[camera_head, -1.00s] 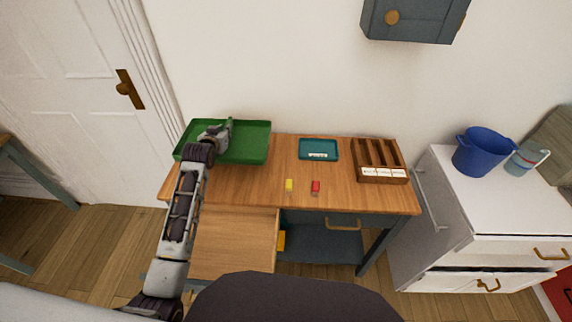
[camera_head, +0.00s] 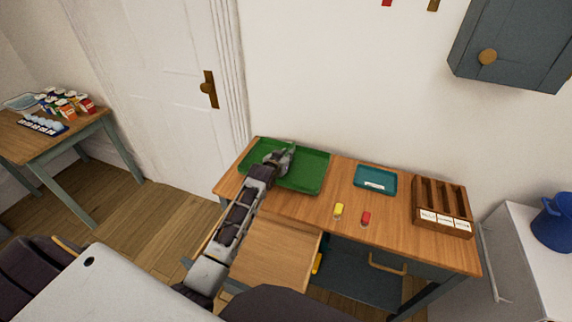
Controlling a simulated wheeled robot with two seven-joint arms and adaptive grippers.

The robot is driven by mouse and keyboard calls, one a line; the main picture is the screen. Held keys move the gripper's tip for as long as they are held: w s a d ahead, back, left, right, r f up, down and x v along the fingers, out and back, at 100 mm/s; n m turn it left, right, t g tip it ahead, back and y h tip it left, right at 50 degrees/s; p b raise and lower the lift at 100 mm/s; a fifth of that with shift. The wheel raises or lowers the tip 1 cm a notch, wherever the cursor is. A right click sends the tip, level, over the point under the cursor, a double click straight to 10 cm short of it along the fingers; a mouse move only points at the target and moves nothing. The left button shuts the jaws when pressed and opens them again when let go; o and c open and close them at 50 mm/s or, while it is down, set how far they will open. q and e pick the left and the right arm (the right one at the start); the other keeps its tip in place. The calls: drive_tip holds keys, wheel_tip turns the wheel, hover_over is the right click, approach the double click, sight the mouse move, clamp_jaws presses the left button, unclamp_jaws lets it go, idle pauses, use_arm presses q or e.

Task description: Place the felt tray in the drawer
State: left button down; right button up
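A large green tray (camera_head: 312,177) lies on the back left of the wooden desk (camera_head: 400,232). A small teal tray (camera_head: 376,173) with a white label lies to its right; I cannot tell from the picture which one is felt. My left gripper (camera_head: 285,157) is over the green tray's left part, with its fingers hard to make out. I cannot tell if it touches the tray. A wooden panel, apparently a pulled-out drawer (camera_head: 270,258), sits below the desk's left front. A closed drawer with a brass handle (camera_head: 387,265) is to its right. My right gripper is out of view.
A yellow block (camera_head: 339,208) and a red block (camera_head: 366,217) lie near the desk's front edge. A brown compartment box (camera_head: 442,207) stands at the right. A blue bucket (camera_head: 553,225) is on a white cabinet. A side table (camera_head: 75,135) holds several small items.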

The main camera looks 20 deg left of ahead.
use_arm(q)
drive_tip(key=shift+f, duration=1.8)
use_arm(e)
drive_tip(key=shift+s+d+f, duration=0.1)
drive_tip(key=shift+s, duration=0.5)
use_arm(q)
drive_tip(key=shift+f, duration=0.15)
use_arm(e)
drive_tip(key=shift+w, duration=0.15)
use_arm(q)
drive_tip(key=c, duration=1.5)
unclamp_jaws()
drive_tip(key=shift+c, duration=0.2)
drive_tip(key=shift+o, duration=0.5)
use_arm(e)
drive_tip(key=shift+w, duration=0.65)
